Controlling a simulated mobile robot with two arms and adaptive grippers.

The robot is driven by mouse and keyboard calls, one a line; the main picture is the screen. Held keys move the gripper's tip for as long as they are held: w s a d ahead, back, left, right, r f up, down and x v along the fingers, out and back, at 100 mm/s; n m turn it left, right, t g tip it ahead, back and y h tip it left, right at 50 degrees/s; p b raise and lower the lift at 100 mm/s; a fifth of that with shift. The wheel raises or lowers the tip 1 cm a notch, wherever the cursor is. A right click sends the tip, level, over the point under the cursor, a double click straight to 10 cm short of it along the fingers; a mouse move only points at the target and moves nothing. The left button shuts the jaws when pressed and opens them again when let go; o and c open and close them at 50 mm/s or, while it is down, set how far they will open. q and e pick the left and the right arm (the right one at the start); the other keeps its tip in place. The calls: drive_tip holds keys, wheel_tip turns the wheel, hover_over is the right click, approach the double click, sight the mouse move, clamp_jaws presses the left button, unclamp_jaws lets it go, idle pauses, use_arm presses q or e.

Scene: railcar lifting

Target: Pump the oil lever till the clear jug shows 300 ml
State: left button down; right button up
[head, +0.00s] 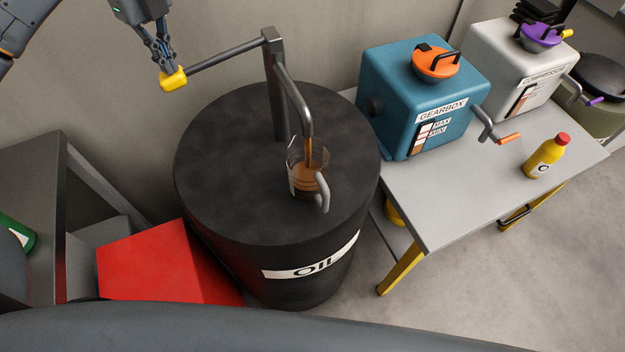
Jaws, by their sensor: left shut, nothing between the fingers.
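A dark oil drum (230,225) with an OIL label stands in the middle of the head view. Its pump lever (225,56) points left from the post and ends in a yellow handle (174,82). The clear jug (297,172) stands on the drum top under the spout (306,120). A brown stream falls into it and brown oil fills part of it; the marks are too small to read. My left gripper (168,66) is shut and empty, its fingertips at the yellow handle from above. I cannot tell whether they touch it. My right gripper is out of view.
A table (425,205) at the right carries a blue gearbox (400,110), a white compressor (490,55) and a yellow oil bottle (543,160). A red box (150,262) lies left of the drum, by a grey bench (45,190). Floor is clear at lower right.

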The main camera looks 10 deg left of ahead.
use_arm(q)
drive_tip(key=shift+f+b, duration=0.3)
drive_tip(key=shift+f, duration=0.35)
wheel_tip(320, 180, up, 10)
drive_tip(key=p, duration=0.8)
drive_tip(key=shift+r, duration=0.2)
drive_tip(key=shift+f, duration=0.2)
drive_tip(key=shift+f+b, duration=1.95)
drive_tip(key=shift+f, duration=0.75)
drive_tip(key=shift+r+p, duration=2.25)
drive_tip(key=shift+r, duration=0.65)
wheel_tip(320, 180, up, 5)
drive_tip(key=p, duration=0.4)
